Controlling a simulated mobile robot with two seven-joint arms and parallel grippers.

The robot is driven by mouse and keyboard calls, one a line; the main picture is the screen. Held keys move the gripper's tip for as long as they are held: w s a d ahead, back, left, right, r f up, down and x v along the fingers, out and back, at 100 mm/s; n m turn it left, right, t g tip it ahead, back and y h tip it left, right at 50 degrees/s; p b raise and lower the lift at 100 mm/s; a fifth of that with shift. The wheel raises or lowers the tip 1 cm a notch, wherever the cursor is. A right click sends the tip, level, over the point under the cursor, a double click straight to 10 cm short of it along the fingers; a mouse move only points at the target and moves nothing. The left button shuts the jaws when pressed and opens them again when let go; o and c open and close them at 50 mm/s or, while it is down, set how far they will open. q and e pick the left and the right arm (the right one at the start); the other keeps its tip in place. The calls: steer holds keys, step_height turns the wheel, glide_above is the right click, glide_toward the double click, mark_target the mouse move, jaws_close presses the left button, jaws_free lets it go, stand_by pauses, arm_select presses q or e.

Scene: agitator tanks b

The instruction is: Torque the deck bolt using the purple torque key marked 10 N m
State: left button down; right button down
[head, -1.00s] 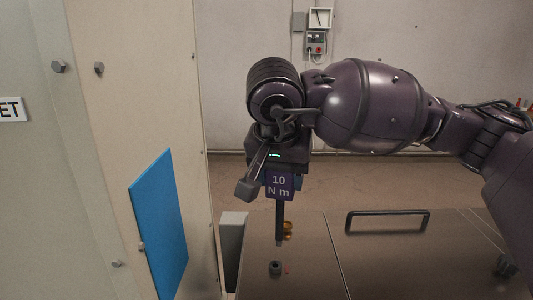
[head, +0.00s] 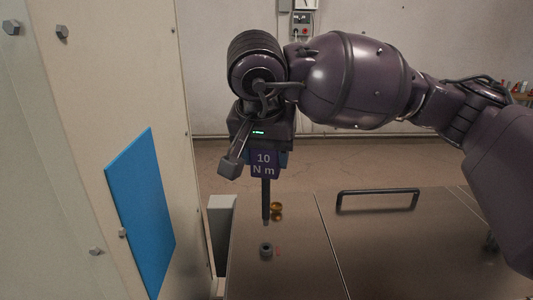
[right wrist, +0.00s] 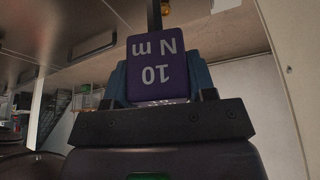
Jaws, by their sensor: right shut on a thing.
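The purple torque key (head: 264,165), marked 10 N m, hangs upright from my right gripper (head: 265,153), its dark shaft pointing down. In the right wrist view the key's block (right wrist: 155,68) sits between the two blue fingers of the gripper (right wrist: 158,88), its marking upside down. My left gripper is out of view.
A small brass fitting (head: 276,209) sits on the deck just behind the shaft. A dark handle (head: 377,193) rises from the deck's right part (head: 400,250). A pale cabinet with a blue panel (head: 143,213) stands close on the left. A grey box (head: 222,235) is beside the deck.

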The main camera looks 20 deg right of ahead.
mark_target(266, 177)
steer(key=shift+f+b, duration=1.7)
steer(key=shift+f, duration=0.7)
steer(key=shift+b, duration=0.45)
